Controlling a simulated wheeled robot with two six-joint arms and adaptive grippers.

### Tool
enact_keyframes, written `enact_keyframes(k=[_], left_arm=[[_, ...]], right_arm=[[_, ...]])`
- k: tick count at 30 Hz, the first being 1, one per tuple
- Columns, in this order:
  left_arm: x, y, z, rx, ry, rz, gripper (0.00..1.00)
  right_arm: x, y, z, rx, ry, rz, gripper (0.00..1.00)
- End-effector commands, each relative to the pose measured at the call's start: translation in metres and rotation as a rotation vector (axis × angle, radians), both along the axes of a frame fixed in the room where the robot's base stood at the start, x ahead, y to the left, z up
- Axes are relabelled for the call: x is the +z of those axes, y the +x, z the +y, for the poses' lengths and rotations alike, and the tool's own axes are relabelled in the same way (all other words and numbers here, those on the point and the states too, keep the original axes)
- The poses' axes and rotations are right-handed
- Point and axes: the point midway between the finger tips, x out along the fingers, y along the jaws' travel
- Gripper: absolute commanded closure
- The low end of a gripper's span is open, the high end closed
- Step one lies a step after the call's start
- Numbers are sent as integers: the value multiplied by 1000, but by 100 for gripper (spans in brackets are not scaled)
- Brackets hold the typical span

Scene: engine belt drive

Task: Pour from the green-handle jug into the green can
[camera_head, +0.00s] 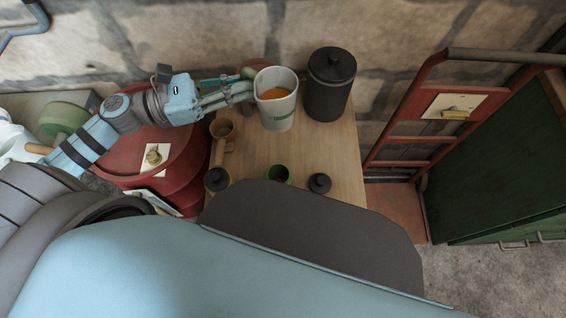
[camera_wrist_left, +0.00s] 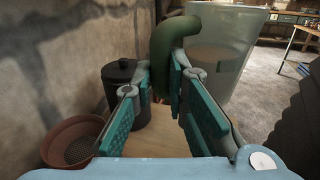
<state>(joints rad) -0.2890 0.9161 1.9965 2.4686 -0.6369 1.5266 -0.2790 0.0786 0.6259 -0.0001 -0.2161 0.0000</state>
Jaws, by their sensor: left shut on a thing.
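A pale translucent jug (camera_head: 277,112) with a green band and orange contents stands roughly upright at the back of the wooden table. Its green handle (camera_wrist_left: 170,45) lies between the fingers of my left gripper (camera_head: 243,90), which is shut on it from the left. The left wrist view also shows the jug (camera_wrist_left: 228,45) beyond the fingers. I cannot tell if the jug touches the table. The green can (camera_head: 279,173) is small, with a dark inside, at the front of the table, partly hidden by my own body. My right gripper is not in view.
A black lidded canister (camera_head: 330,88) stands close right of the jug. A brown cup (camera_head: 222,128) is at the table's left edge. Dark-lidded jars (camera_head: 217,180) (camera_head: 320,183) flank the can. The table middle (camera_head: 265,150) is clear. A red hand truck (camera_head: 400,135) stands to the right.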

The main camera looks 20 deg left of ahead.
Motion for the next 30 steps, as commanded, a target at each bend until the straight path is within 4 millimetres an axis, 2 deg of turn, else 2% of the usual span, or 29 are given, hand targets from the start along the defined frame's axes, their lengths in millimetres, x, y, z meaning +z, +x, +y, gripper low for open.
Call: enact_keyframes(k=[1,3,6,10,12,15,21,25,30], left_arm=[[-15,14,12,0,-3,-2,100],[-33,30,27,-16,-5,1,100],[-59,49,46,-49,-9,5,100],[-91,66,65,-111,-10,8,100],[-104,69,71,-154,-9,6,100],[-119,70,74,-221,-8,6,100],[-130,65,69,-342,-6,8,100],[-129,65,68,-362,-4,9,100],[-129,65,69,-376,-4,6,100]], right_arm=[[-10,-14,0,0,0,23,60],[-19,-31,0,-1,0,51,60],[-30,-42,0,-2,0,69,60],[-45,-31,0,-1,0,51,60],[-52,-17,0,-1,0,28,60],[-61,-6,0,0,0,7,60],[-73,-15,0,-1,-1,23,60],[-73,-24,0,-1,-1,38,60],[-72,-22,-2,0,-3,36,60]])
